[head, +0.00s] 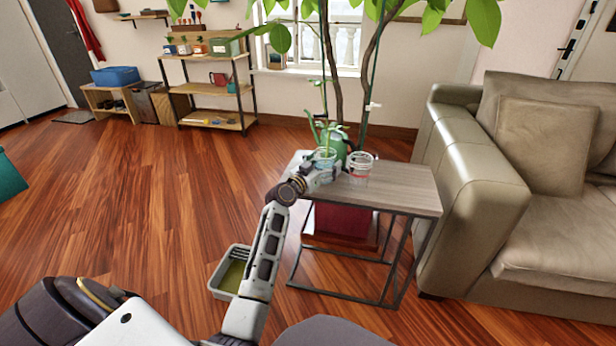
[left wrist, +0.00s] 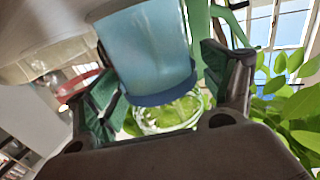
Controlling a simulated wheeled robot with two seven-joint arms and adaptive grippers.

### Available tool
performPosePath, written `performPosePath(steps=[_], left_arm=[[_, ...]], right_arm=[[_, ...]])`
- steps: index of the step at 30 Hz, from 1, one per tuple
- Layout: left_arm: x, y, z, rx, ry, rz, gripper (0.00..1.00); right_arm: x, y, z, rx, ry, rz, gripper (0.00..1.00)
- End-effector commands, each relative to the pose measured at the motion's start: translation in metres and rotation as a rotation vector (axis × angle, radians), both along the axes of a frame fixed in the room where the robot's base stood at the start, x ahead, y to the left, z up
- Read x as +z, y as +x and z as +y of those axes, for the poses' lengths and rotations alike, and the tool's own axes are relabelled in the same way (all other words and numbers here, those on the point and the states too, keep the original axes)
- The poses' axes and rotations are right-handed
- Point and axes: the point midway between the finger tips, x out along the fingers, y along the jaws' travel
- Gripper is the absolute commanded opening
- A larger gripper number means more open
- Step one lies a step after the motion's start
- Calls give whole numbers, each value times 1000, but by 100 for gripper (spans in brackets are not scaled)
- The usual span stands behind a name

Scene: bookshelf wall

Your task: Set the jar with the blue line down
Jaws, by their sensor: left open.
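The jar with the blue line (head: 325,155) is a clear, bluish jar standing at the left end of the small side table (head: 405,188). In the left wrist view the jar (left wrist: 150,50) is large, with a dark blue band near its rim. My left gripper (head: 328,172) is at the jar. In the wrist view its two fingers (left wrist: 165,85) are spread on either side of the jar, open. The jar's lower part is partly hidden by the gripper in the head view. My right gripper is not in view.
A clear jar with a red line (head: 360,169) stands close to the right of the blue-line jar. A green watering can (head: 341,148) is just behind. A tall leafy plant rises behind the table. A sofa (head: 470,185) is to the right. The table's right part is bare.

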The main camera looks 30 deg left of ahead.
Motion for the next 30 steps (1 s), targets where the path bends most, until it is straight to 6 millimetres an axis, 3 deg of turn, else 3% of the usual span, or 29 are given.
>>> performPosePath(steps=[30], left_arm=[[-1, -79, 9, 0, 2, 2, 82]], right_arm=[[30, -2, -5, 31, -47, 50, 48]])
